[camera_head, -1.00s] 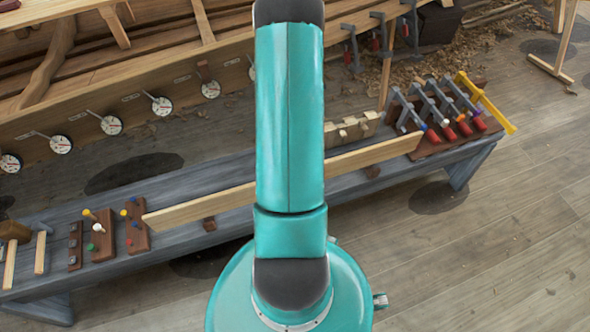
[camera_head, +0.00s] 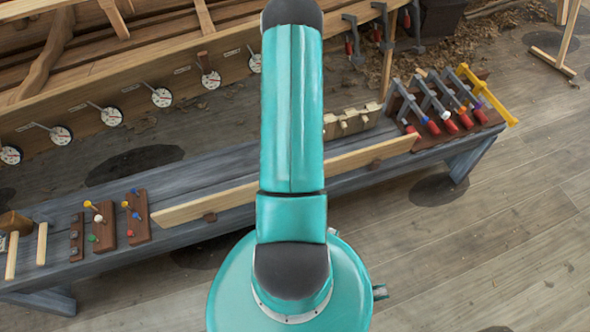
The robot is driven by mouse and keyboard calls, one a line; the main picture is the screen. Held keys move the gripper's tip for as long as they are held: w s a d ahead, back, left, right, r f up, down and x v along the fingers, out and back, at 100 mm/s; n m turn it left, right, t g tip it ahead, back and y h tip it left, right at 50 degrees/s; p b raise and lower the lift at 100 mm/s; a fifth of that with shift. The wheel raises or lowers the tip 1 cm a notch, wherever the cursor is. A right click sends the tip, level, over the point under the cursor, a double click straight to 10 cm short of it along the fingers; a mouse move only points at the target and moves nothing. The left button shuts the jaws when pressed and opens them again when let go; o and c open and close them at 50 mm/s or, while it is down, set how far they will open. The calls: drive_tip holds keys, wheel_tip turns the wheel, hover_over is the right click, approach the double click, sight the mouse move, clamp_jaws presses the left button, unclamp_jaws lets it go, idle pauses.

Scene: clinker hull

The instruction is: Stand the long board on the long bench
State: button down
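The long board (camera_head: 205,205) is a pale, narrow plank standing on its edge along the front of the long bench (camera_head: 180,237). Its middle is hidden behind my teal arm; its right part shows on the other side, ending near the clamp rack. Small brown blocks show at its lower edge on the left and at its face on the right. The bench is grey-blue and runs from lower left to upper right. My gripper is not in view; only my arm's links show.
On the bench, peg blocks (camera_head: 103,226) stand at left and a rack of clamps (camera_head: 450,105) at right. A notched pale block (camera_head: 350,121) sits behind the board. The plank hull (camera_head: 150,75) with round dials lies beyond. Wooden floor (camera_head: 480,240) is clear at lower right.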

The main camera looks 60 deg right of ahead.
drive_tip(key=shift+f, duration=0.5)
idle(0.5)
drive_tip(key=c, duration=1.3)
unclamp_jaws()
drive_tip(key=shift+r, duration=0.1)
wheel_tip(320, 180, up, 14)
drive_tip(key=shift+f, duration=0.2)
